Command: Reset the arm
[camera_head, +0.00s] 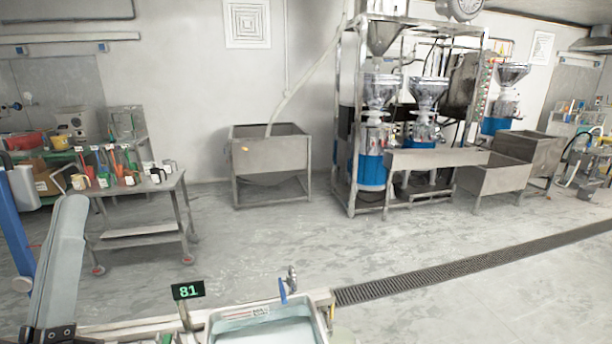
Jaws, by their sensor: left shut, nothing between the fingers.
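My left arm comes in at the left edge as a grey link, close to the camera. The dark part at its lower end, at the bottom edge of the head view, is by my left gripper (52,334). The gripper is shut and empty, and its fingertips are largely cut off by the frame. It is low at the left, apart from the cart and the near basin. My right arm and right gripper do not show.
A metal cart (140,230) with several tools and mugs stands at the left. A steel basin (262,318) and a display reading 81 (188,290) are at the front. A hopper (270,152) and grinder frame (352,120) stand behind. The middle floor (300,235) is clear.

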